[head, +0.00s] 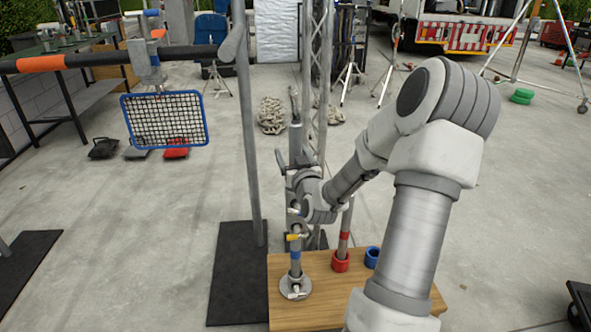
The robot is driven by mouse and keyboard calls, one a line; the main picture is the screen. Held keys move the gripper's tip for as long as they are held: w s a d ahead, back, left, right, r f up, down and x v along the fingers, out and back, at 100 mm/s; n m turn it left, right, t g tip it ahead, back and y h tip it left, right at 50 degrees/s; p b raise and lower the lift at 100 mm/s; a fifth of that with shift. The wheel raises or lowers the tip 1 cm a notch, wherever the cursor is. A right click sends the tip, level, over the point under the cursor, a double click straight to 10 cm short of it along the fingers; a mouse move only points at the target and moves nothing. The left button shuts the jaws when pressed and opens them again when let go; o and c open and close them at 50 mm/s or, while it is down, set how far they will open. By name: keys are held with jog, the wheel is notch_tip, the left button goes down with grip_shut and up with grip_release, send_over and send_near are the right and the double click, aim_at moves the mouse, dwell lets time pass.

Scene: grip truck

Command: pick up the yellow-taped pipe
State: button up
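On the wooden box top, a grey upright post (296,268) with a blue band stands in a round metal flange. A small yellow piece shows near its upper end (294,237); I cannot tell whether it is tape or a handle. A grey pipe with a red band (344,238) stands in a red ring holder (341,262). No pipe with clear yellow tape can be made out.
The wooden box top (322,312) also bears a blue ring (372,257). A tall stand pole (247,130) rises left of my gripper. A long bar with orange tape (41,64) and a blue-framed mesh (165,119) hang left. Coiled rope (271,115) lies behind.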

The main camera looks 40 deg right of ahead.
grip_shut()
jog(key=shift+r, duration=0.1)
dwell(0.3)
